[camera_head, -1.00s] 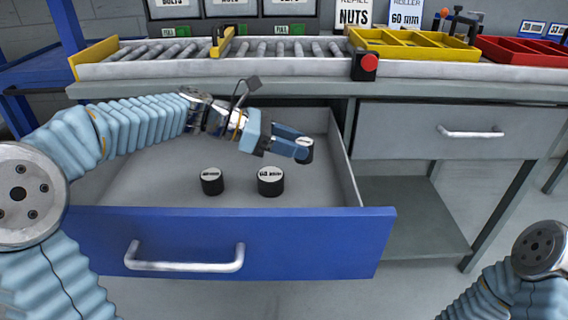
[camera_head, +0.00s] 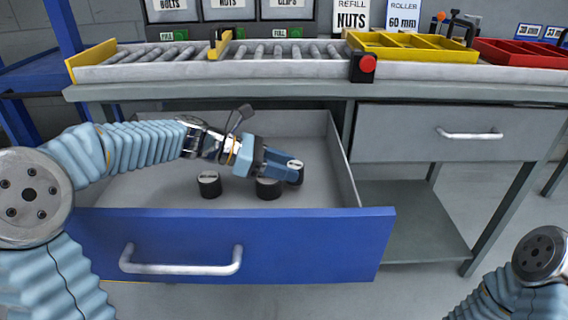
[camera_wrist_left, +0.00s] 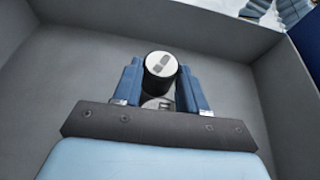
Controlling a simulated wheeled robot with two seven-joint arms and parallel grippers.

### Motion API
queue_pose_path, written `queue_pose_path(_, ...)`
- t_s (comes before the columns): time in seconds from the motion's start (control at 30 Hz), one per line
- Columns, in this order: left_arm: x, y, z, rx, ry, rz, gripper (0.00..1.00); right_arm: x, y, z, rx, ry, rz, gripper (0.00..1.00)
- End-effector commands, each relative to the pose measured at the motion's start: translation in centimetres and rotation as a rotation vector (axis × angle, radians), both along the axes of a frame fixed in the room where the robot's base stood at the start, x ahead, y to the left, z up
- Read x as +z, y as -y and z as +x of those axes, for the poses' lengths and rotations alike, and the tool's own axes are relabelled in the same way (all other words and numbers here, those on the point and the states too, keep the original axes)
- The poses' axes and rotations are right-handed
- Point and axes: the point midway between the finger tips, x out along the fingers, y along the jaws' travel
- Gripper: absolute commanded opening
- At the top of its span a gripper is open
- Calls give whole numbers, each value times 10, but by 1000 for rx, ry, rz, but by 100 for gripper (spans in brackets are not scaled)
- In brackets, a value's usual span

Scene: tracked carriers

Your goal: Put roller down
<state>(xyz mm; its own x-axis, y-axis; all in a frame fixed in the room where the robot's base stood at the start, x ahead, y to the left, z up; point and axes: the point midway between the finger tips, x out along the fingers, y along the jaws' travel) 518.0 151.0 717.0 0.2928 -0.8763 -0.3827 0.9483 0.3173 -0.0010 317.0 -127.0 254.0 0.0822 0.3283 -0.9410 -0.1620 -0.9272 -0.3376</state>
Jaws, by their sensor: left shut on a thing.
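My left gripper (camera_head: 290,166) is inside the open blue-fronted drawer (camera_head: 310,245), shut on a black roller with a pale top (camera_head: 297,173). In the left wrist view this roller (camera_wrist_left: 160,72) sits upright between the two blue fingers of the gripper (camera_wrist_left: 160,80). Whether its base touches the drawer floor I cannot tell. A second black roller (camera_head: 267,190) stands below the gripper in the head view, partly hidden by it. A third black roller (camera_head: 209,184) stands to the left on the drawer floor. My right gripper is out of view.
The left part of the drawer floor is clear.

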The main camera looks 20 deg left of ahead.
Motion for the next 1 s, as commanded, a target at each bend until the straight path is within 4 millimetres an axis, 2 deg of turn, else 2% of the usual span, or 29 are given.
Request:
queue_pose_path(0.2,-3,0,0,0,1,0,7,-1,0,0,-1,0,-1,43)
queue_pose_path(0.23,-4,0,0,0,0,0,46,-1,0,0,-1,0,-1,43)
queue_pose_path(0.37,-4,0,0,0,0,0,66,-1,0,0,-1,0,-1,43)
queue_pose_path(0.67,-2,0,0,0,1,0,67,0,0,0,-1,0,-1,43)
queue_pose_path(0.8,13,-1,0,1,5,2,67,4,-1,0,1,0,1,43)
queue_pose_path(1.0,29,-43,-13,4,3,2,67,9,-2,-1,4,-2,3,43)
